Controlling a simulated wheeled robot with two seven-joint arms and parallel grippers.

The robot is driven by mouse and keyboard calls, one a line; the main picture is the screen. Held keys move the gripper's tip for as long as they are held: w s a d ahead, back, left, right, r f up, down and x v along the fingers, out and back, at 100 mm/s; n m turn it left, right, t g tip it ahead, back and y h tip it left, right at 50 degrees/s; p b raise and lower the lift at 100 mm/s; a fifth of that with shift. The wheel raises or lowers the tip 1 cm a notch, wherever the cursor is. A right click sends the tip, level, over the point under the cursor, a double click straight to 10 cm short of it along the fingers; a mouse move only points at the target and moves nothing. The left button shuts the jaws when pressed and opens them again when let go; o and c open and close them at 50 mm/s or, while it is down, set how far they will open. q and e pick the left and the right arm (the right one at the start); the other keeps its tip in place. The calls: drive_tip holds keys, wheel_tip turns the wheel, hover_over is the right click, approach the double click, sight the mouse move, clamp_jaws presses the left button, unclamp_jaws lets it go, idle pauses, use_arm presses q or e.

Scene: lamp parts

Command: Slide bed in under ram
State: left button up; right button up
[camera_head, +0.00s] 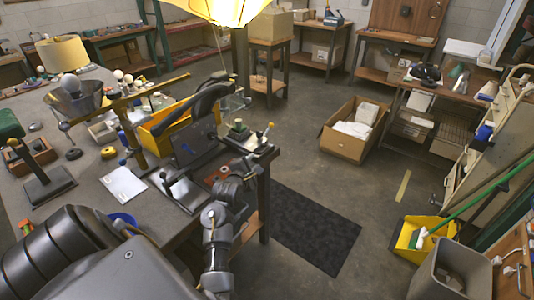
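A dark machine (196,145) with a slanted upper arm stands near the workbench's right edge. A flat dark plate (182,190) with a raised bar lies in front of it. I cannot tell which parts are the bed and the ram, or whether one is under the other. My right gripper is not in view.
The workbench (90,180) holds a white paper (123,185), a yellow bin (160,138), a shaded lamp (66,57) and a green-headed stand (47,182).

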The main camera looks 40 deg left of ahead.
sight(264, 151)
use_arm(q)
drive_tip(key=shift+w+d+n, duration=0.2)
drive_tip(key=shift+w+n, duration=0.05)
drive_tip(key=shift+n, duration=0.35)
drive_tip(key=shift+w, duration=0.1)
drive_tip(key=x, duration=1)
drive_tip(key=shift+w+a+f+p, duration=0.15)
drive_tip(key=shift+w+a+p, duration=0.05)
drive_tip(key=shift+p, duration=0.15)
clamp_jaws()
